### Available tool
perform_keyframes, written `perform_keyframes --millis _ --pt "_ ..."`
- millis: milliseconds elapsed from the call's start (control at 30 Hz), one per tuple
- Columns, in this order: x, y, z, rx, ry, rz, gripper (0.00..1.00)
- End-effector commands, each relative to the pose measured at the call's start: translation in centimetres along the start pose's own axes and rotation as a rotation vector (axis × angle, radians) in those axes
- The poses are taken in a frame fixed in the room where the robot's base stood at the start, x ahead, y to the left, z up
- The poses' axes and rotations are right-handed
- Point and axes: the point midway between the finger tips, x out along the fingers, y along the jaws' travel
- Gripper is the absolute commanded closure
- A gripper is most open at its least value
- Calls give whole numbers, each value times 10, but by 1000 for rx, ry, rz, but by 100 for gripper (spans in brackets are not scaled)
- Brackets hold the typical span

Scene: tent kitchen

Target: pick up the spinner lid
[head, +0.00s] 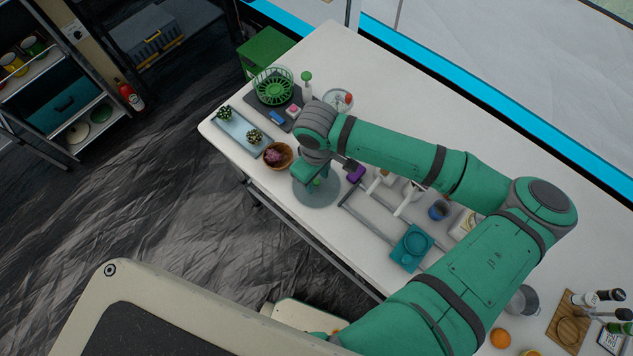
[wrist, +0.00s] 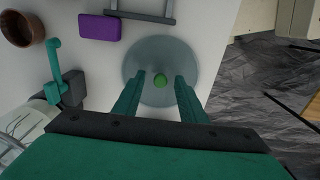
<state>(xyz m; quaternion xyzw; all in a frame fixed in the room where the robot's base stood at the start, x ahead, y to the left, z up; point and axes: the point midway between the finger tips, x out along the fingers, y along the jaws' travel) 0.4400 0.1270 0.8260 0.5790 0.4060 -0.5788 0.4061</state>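The spinner lid (wrist: 160,53) is a round, translucent grey disc with a small green knob (wrist: 160,80) at its middle. It lies flat near the table's edge and also shows in the head view (head: 320,198), partly hidden by my gripper. My gripper (head: 309,176) points down over the lid. In the wrist view my gripper (wrist: 160,80) is open, with one green finger on each side of the knob and a gap on both sides. I cannot tell how far the fingertips are above the disc.
A purple block (wrist: 98,28) and a grey rack (wrist: 142,17) lie close to the lid. A wooden bowl (head: 278,155) stands left of it, near the edge. A green basket (head: 273,88) is at the far end of the table. The floor (wrist: 265,85) drops away beside the lid.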

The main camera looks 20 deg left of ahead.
Motion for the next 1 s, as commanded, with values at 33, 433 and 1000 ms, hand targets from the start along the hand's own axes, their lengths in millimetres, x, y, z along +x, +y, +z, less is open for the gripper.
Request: perform_keyframes --millis 33,433,1000 --pt "0 0 0 0 0 0 62" --pt "0 0 0 0 0 0 100" --pt "-38 -4 -2 -7 2 -1 100"
